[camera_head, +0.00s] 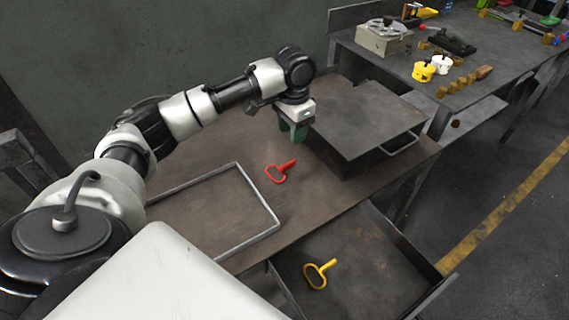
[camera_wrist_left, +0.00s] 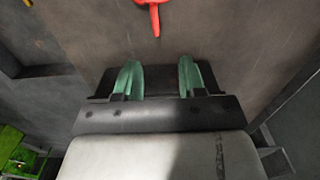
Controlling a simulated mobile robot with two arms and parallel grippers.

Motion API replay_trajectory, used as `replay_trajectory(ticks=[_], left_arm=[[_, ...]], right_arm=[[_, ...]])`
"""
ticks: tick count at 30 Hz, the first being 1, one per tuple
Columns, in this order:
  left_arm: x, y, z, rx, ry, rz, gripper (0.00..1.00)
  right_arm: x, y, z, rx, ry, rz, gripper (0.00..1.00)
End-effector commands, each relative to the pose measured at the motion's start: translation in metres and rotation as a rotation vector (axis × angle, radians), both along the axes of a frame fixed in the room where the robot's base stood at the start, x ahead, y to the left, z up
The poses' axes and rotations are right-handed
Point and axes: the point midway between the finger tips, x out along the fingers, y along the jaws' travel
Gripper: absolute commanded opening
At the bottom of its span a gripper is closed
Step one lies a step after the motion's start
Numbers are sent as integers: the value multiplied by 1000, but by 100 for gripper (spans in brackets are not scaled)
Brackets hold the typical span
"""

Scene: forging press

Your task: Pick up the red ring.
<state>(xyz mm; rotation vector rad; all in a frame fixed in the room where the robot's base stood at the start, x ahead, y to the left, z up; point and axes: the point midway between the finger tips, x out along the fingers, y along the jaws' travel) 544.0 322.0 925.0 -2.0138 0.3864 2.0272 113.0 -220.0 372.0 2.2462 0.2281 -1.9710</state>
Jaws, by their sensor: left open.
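The red ring (camera_head: 276,174) lies on the brown table, with a short red handle pointing up and to the right. In the left wrist view its handle (camera_wrist_left: 154,20) shows at the top edge, and the rest is cut off. My left gripper (camera_head: 296,138) hangs above the table, a little beyond the ring and apart from it. Its green fingers (camera_wrist_left: 157,78) are spread with nothing between them in the left wrist view. My right gripper is not in view.
A grey metal frame (camera_head: 274,213) lies on the table left of the ring. A dark raised box (camera_head: 365,150) stands to the right. A yellow ring (camera_head: 309,275) lies in a lower tray (camera_head: 441,284). A cluttered bench (camera_head: 400,66) stands behind right.

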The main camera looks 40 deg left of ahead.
Motion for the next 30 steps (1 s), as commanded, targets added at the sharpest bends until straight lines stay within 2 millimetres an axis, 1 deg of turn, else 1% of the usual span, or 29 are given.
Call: replay_trajectory(ticks=[2,7,10,14,18,21,25,30], left_arm=[[-1,0,-10,1,4,1,40],[-1,0,-38,1,4,1,40],[-1,-1,-48,0,2,-1,40],[-1,0,-56,0,1,-1,40],[-2,1,-76,1,4,-1,40],[-2,1,-91,1,3,-1,40],[-2,1,-103,1,1,-1,40],[-2,1,-105,1,-1,-1,40]], right_arm=[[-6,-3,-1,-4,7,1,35],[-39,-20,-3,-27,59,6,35],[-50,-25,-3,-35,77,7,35],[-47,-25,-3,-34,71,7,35],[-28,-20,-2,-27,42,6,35],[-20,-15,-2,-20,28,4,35],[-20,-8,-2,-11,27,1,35],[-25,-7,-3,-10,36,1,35]])
